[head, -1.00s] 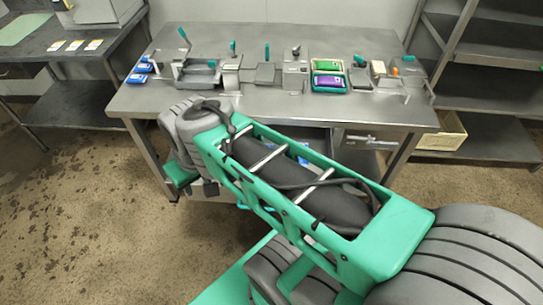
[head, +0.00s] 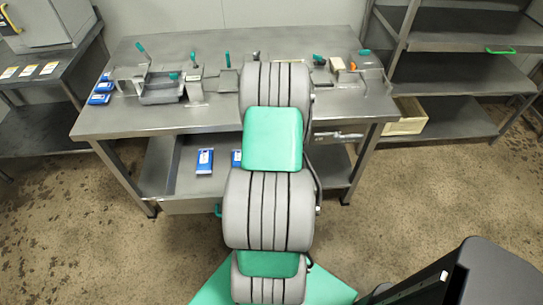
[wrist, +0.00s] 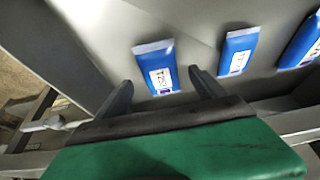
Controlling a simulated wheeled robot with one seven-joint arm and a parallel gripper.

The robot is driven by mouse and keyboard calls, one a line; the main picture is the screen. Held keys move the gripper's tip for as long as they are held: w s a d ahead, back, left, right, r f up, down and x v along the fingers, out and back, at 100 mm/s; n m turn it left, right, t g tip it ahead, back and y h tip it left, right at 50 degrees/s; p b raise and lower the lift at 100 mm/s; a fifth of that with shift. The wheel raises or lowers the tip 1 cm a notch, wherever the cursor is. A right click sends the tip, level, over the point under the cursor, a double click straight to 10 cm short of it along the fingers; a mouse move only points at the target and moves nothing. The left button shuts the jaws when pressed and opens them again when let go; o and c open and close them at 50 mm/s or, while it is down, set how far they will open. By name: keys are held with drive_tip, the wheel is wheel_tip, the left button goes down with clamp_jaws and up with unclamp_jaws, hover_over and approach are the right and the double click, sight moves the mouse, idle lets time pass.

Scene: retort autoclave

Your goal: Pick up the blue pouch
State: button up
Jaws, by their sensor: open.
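In the wrist view my gripper (wrist: 160,76) is open and empty. A blue pouch (wrist: 158,68) with a white label lies flat on grey metal beyond the fingertips, lined up between them. A second blue pouch (wrist: 238,52) lies to its right and a third (wrist: 302,42) is at the right edge. In the head view a blue pouch (head: 205,161) lies on the bench's lower shelf, and another (head: 237,159) is partly hidden by my arm. Several more blue pouches (head: 99,98) lie on the bench top's left end. My gripper is hidden in the head view.
The steel bench top (head: 130,120) sits above the lower shelf and carries several fixtures with teal handles. A drawer (head: 335,137) is under its right side. A shelf rack with a cream bin (head: 407,118) stands right, and a dark side table (head: 40,75) stands left.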

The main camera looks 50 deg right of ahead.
drive_tip(key=x, duration=0.2)
drive_tip(key=shift+w+f, duration=0.1)
drive_tip(key=shift+f, duration=0.2)
drive_tip(key=shift+c, duration=0.3)
drive_tip(key=c, duration=1.4)
drive_tip(key=shift+c, duration=0.4)
drive_tip(key=shift+r, duration=0.15)
